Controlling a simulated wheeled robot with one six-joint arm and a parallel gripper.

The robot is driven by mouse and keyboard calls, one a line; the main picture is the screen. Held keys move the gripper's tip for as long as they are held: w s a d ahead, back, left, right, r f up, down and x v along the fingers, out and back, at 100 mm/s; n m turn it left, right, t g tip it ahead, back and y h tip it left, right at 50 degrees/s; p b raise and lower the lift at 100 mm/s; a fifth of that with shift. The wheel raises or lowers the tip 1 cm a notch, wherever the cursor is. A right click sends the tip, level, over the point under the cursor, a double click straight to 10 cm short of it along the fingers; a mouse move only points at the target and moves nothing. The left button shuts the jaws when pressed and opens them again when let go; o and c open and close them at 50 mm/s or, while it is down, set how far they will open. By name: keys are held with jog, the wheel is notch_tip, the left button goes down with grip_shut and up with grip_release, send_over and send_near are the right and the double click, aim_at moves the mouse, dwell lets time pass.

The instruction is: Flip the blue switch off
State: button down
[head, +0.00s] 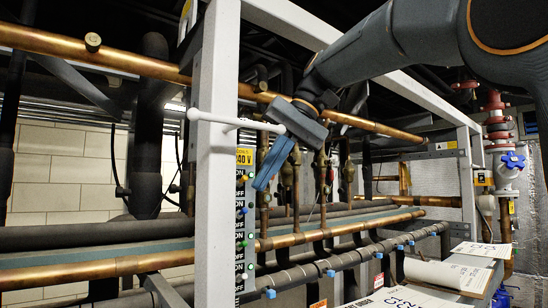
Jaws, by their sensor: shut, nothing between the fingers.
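A narrow switch panel (240,225) with several ON and OFF labels stands upright beside the grey post. The blue switch (244,211) is a small blue spot on it, between an ON label above and an OFF label below. Its lever position is too small to tell. My gripper (262,184) is shut and empty, with its blue fingers pointing down and left. In the picture its tips lie just right of the panel's upper part, above the blue switch. I cannot tell whether they touch the panel.
The grey post (213,190) stands left of the panel, with a white bar (235,122) sticking out. Copper pipes (110,268) and dark pipes run behind and beside the panel. A lower pipe with blue clips (330,274) runs to the right.

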aim_at(243, 212)
jog(key=shift+p+x, duration=0.3)
jog(key=shift+x, duration=1.5)
jog(key=shift+f+b, duration=0.1)
jog(key=shift+b, duration=0.25)
jog(key=shift+s+d+f+t+y+b, duration=0.1)
jog(key=shift+d+t+y+b, duration=0.1)
jog(key=shift+t+y+b, duration=0.45)
